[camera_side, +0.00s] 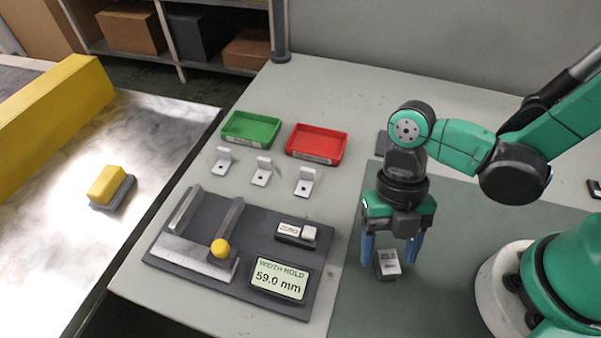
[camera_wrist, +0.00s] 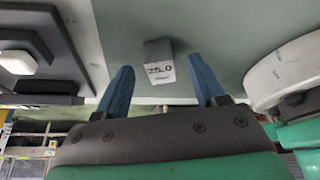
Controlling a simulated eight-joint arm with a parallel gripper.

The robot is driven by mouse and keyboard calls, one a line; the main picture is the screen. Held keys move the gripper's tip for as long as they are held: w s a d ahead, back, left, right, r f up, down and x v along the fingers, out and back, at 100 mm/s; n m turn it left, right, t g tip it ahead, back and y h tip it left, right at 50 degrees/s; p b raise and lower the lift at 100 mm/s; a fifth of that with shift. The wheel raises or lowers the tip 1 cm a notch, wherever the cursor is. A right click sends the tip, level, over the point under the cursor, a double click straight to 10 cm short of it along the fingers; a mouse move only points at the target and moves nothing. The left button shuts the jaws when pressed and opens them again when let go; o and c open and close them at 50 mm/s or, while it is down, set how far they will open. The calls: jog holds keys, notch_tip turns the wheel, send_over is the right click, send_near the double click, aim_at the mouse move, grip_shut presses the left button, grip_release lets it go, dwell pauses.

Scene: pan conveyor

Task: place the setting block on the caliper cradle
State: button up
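The setting block is a small grey block (camera_side: 388,265) with a white number label, lying on the dark green mat. It also shows in the wrist view (camera_wrist: 159,62), beyond and between my fingertips. My gripper (camera_side: 391,252) points down over it, open, with blue fingers apart and a gap to the block on each side. It holds nothing. The caliper cradle (camera_side: 205,228) is on a dark base plate at the left, with two grey upright bars, a ruler strip and a yellow knob (camera_side: 220,248). Nothing lies between the bars.
The display (camera_side: 280,278) reads "WIDTH HOLD 59.0 mm"; a ZERO button (camera_side: 309,232) sits above it. Green (camera_side: 251,128) and red (camera_side: 317,143) trays and several metal brackets (camera_side: 262,172) stand behind. A yellow-topped block (camera_side: 107,185) lies on the conveyor (camera_side: 65,225) at left.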

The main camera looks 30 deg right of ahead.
jog(key=shift+f, duration=0.2)
jog(key=shift+v, duration=2.65)
jog(key=shift+w+d+r+m, duration=0.15)
jog(key=shift+w+d+m, duration=0.05)
jog(key=shift+m, duration=0.2)
jog(key=w+d+r+m+t, duration=0.2)
jog(key=w+d+m+t, duration=0.1)
jog(key=m, duration=0.8)
jog(key=w+d+r+m+t, duration=0.3)
jog(key=w+d+m+t, duration=0.1)
jog(key=m, duration=0.7)
jog(key=shift+w+d+t, duration=0.25)
jog(key=shift+d+t, duration=0.55)
jog(key=d+m, duration=0.1)
jog(key=m, duration=0.1)
jog(key=d+r+m+t+h, duration=0.1)
jog(key=m, duration=0.2)
jog(key=w+d+r+m+t, duration=0.1)
jog(key=m, duration=0.1)
jog(key=shift+w+d+r+h, duration=0.1)
jog(key=shift+d+r+h, duration=0.1)
jog(key=shift+h, duration=0.1)
jog(key=shift+o, duration=1.3)
jog(key=shift+d+r+m+t, duration=0.15)
jog(key=shift+d+m+t, duration=0.2)
jog(key=shift+m, duration=0.35)
jog(key=shift+a, duration=0.1)
